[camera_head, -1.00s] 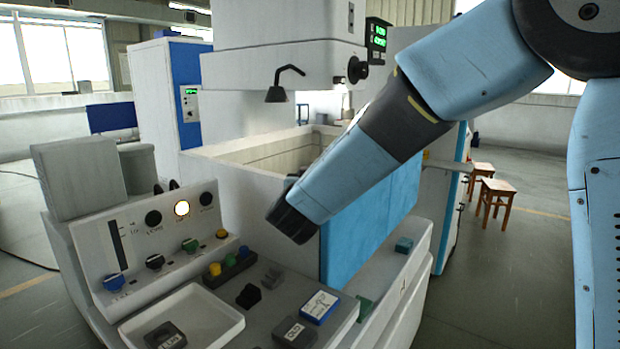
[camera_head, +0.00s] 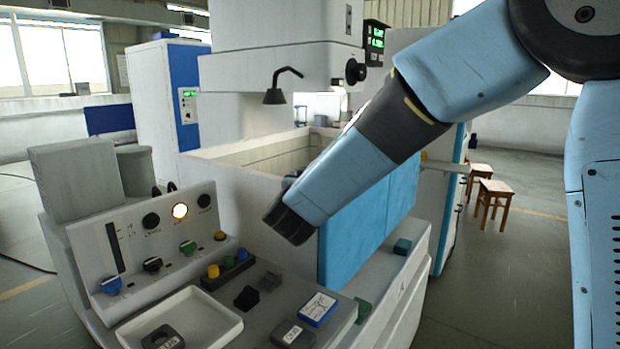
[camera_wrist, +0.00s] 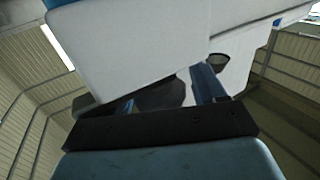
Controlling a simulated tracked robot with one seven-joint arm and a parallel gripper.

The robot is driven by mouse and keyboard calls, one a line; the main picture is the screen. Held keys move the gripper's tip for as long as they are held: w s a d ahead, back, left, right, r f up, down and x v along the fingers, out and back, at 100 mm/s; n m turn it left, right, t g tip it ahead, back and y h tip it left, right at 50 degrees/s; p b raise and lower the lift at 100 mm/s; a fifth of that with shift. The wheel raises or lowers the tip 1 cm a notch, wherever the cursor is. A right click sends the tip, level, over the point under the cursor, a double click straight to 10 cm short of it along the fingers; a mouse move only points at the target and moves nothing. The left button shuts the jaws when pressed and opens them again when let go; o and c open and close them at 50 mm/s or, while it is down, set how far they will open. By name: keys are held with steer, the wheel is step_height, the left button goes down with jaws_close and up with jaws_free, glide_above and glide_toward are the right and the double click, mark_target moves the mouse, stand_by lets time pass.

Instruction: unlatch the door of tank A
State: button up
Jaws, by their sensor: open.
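The tank (camera_head: 240,170) is a pale, open-topped box in the middle of the head view. Its light-blue door panel (camera_head: 345,240) faces the front right, and my arm crosses in front of its upper left part. I cannot make out a latch in either view; that part of the door is hidden behind my arm. The dark end of my arm is by the tank's near corner.
A control panel (camera_head: 150,235) with knobs and a lit lamp stands at the left. A white tray (camera_head: 225,325), a blue-edged box (camera_head: 318,309) and small parts lie on the near ledge. Wooden stools (camera_head: 492,190) stand on open floor at right.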

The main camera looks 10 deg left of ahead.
steer(key=s, duration=1.3)
steer(key=shift+s+d, duration=0.3)
steer(key=shift+d, duration=0.15)
steer(key=w+d+r+n+g+y, duration=0.1)
steer(key=w+d+r+g+y, duration=0.1)
steer(key=d, duration=0.5)
steer(key=w+d+r+n+g+y, duration=0.2)
steer(key=d+g+y, duration=0.1)
steer(key=d, duration=0.3)
steer(key=s+d+f+m+g+h, duration=0.2)
steer(key=s+d+f+g+h, duration=0.1)
steer(key=s+d, duration=0.6)
steer(key=s+d+f+m+g+h, duration=0.1)
steer(key=s+d+f+g+h, duration=0.2)
steer(key=s+d, duration=0.5)
steer(key=d+g, duration=0.1)
steer(key=d, duration=0.7)
steer(key=shift+s+d+f+m, duration=0.2)
steer(key=shift+s+d+m, duration=0.05)
steer(key=shift+s+m, duration=0.15)
steer(key=shift+c, duration=0.4)
